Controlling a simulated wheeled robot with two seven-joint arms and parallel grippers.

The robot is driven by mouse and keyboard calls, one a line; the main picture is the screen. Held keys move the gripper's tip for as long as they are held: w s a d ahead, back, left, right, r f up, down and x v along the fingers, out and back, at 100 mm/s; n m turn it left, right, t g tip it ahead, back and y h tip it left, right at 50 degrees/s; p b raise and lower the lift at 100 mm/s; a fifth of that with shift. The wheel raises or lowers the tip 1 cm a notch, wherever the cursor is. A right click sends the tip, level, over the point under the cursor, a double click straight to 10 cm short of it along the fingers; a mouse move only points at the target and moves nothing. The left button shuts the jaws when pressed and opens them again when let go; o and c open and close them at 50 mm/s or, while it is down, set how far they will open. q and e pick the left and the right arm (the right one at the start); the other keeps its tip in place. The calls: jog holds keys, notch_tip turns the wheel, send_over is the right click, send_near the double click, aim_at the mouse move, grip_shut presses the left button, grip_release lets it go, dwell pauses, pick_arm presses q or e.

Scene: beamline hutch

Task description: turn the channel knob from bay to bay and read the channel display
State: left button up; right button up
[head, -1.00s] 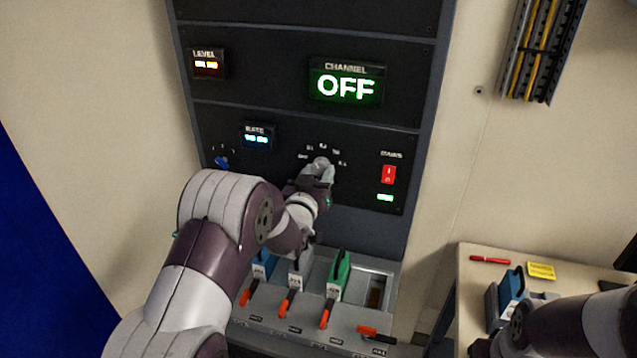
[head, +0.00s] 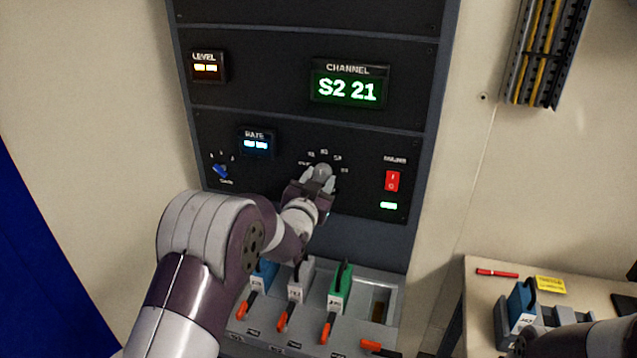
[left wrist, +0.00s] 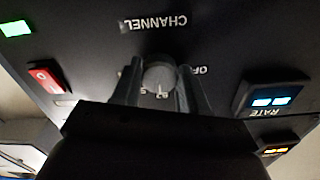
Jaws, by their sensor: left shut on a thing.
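The channel knob (head: 323,171) is a grey round knob on the black panel, with position marks around its upper side. My left gripper (head: 318,182) is shut on it. In the left wrist view the knob (left wrist: 159,77) sits between both fingers, and the panel appears upside down with the word CHANNEL beside the knob. The channel display (head: 349,87) above reads "S2 21" in green. My right arm shows at the lower right; its fingertips cannot be made out.
A blue gate knob (head: 221,171), the rate display (head: 257,143) and a red mains switch (head: 392,181) share the panel. Below, a grey bay rack (head: 262,338) holds blue, white and green modules with orange levers; its right bay looks empty. A side table (head: 480,290) stands right.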

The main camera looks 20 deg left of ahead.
pick_arm(q)
jog(key=o, duration=1.1)
jog(key=shift+c, duration=0.2)
jog(key=shift+s, duration=0.1)
jog(key=shift+s+f, duration=0.1)
jog(key=shift+s, duration=0.25)
jog(key=s+b, duration=0.3)
jog(key=s, duration=0.9)
jog(key=shift+a, duration=0.2)
